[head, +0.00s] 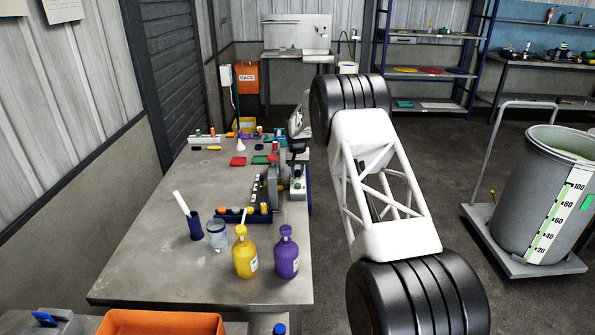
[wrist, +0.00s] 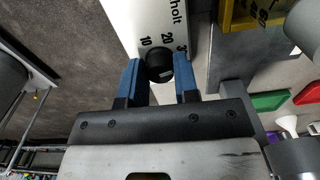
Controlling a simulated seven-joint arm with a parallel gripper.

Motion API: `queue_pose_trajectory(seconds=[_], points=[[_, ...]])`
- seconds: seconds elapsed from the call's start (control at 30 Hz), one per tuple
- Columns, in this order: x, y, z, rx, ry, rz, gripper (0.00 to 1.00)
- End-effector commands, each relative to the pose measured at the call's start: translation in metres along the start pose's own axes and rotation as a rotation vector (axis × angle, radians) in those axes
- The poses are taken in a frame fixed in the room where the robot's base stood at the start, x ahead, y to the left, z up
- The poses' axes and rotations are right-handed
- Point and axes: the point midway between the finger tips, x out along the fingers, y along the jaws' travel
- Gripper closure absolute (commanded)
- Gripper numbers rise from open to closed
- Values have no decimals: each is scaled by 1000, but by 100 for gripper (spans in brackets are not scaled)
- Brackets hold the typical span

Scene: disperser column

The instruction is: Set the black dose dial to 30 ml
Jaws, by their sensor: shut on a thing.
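In the wrist view, the black dose dial (wrist: 159,65) sits on a white panel (wrist: 128,16) with the printed numbers 10, 20 and a partly hidden 3-something. My gripper (wrist: 159,74) has its two blue fingers on either side of the dial, shut on it. A small pale mark shows on the dial's face, toward the lower right; which number the dial is set to cannot be told. In the head view, my arm covers part of the right side of the table, and the dial cannot be made out.
The grey table (head: 150,245) holds a yellow bottle (head: 244,256), a purple bottle (head: 286,257) and a glass jar (head: 217,237) at its front. Coloured trays lie farther back. A large grey drum (head: 515,205) stands on the right. In the wrist view, a yellow part (wrist: 240,22) is close right of the panel.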

Motion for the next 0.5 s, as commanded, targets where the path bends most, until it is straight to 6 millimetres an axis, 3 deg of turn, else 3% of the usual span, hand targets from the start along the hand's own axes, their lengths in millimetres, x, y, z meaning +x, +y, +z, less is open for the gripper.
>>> queue_pose_trajectory(seconds=[0.5], points=[[0,1,0,40,0,0,95]])
